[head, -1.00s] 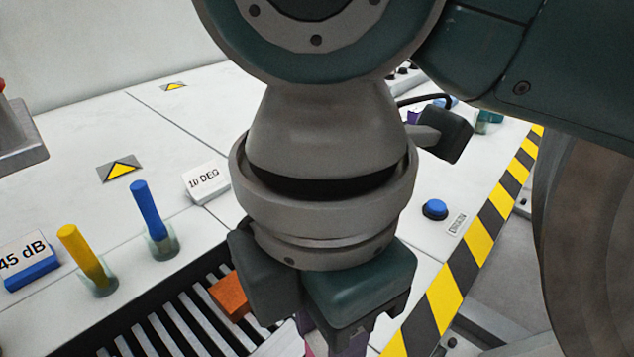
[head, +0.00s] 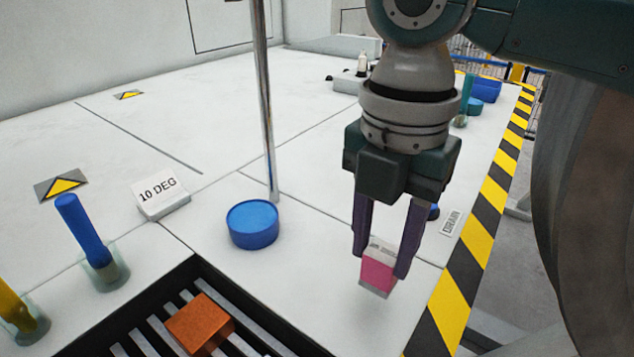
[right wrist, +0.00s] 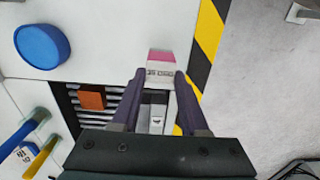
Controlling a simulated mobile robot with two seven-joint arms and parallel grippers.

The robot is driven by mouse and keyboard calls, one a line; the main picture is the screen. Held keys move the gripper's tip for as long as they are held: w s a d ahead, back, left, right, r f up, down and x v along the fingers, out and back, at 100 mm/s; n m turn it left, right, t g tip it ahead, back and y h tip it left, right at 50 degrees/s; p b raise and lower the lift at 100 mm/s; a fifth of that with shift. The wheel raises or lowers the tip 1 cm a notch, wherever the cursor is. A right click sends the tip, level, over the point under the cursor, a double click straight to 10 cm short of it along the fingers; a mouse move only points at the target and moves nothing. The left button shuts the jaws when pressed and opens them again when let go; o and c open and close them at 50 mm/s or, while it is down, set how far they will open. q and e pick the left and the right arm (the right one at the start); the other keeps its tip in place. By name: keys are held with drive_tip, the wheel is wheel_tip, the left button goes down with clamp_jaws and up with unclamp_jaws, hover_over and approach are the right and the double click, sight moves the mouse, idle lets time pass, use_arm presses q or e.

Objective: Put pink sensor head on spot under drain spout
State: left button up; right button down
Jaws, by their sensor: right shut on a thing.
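The pink sensor head (head: 378,273) is a small block with a pink face and a pale top. My right gripper (head: 381,262) is shut on it, one purple finger on each side, and holds it over the white bench top right of the grate. It also shows between the fingertips in the right wrist view (right wrist: 170,57), with printed lettering on its pale side. A DRAIN label (head: 452,223) lies on the bench behind the gripper, beside a blue button (head: 434,212) partly hidden by a finger. I cannot make out a drain spout or a marked spot. My left gripper is not in view.
A blue round cap (head: 252,224) stands left of the gripper, near a thin metal pole (head: 266,110). An orange block (head: 199,324) lies on the slatted grate (head: 150,338). A blue peg (head: 84,230) and a 10 DEG sign (head: 160,197) stand left. Striped tape (head: 470,250) marks the right edge.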

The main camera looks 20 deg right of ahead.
sight(387, 245)
drive_tip(key=shift+w+d, duration=0.4)
drive_tip(key=shift+d, duration=0.15)
wheel_tip(387, 245, down, 3)
drive_tip(key=shift+d+r+b, duration=0.1)
drive_tip(key=shift+b, duration=0.45)
drive_tip(key=shift+f, duration=0.35)
drive_tip(key=shift+f, duration=0.15)
drive_tip(key=shift+c, duration=2.1)
unclamp_jaws()
